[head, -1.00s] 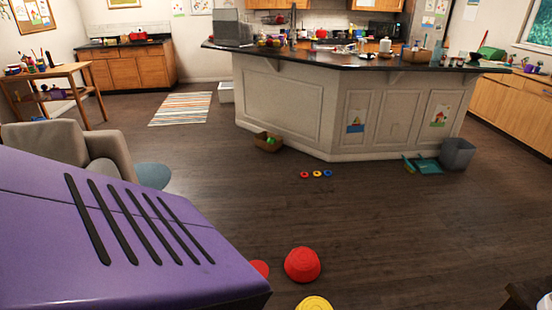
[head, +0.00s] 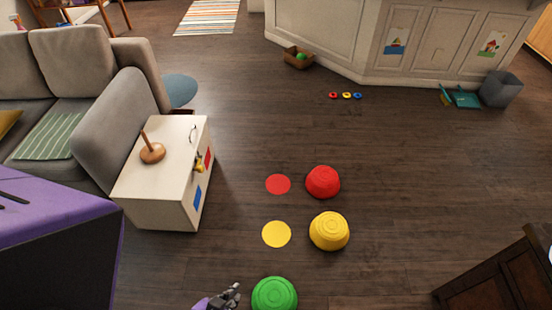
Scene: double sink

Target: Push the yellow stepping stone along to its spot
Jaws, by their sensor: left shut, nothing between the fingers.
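The yellow stepping stone (head: 329,231) is a domed, ridged block on the dark wood floor. A flat yellow disc (head: 276,234) lies on the floor to its left, with a gap of bare floor between them. My left gripper (head: 233,292) shows at the bottom edge, shut and empty. It is below and left of the yellow stone, apart from it, and just left of a green stepping stone (head: 274,294). My right gripper is not in view.
A red stepping stone (head: 323,182) stands beyond the yellow one, with a red disc (head: 278,184) to its left. A white cabinet (head: 160,203) stands left of the discs. Dark wooden furniture (head: 500,275) is at bottom right. Floor right of the stones is clear.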

